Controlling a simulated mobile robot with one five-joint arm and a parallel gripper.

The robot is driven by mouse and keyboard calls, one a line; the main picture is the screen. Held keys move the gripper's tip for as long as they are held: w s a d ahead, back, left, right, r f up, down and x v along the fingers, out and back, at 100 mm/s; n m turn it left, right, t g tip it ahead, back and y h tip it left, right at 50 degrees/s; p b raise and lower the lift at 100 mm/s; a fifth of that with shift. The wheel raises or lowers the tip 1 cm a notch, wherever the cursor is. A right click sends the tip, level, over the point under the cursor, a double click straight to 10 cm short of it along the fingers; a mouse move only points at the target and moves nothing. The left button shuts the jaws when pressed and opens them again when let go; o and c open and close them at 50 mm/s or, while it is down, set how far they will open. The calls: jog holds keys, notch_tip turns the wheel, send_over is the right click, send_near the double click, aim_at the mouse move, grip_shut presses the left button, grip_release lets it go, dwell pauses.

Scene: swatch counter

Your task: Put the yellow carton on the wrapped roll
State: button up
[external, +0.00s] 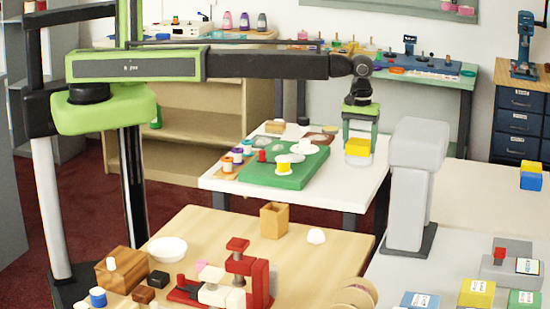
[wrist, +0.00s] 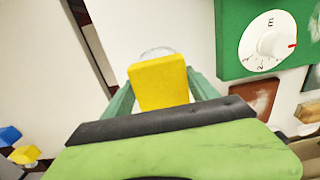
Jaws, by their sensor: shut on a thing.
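My gripper (external: 359,139) points down over the right part of the white table, its green fingers shut on the yellow carton (external: 359,147). In the wrist view the yellow carton (wrist: 159,82) sits between the two green fingers (wrist: 160,92). A pale, rounded thing, which looks like the wrapped roll (external: 359,160), shows directly under the carton. Its pale rim (wrist: 157,52) peeks out past the carton in the wrist view; the rest is hidden. I cannot tell whether the carton touches it or hangs just above.
A grey post (external: 410,190) stands close on the right. A wooden table (external: 330,265) with a red clamp is in front.

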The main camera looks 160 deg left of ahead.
aim_at(359, 142)
jog(key=shift+r, duration=0.15)
jog(key=o, duration=1.4)
jog(key=shift+c, duration=0.2)
notch_tip(359, 142, up, 12)
jog(key=p, duration=1.2)
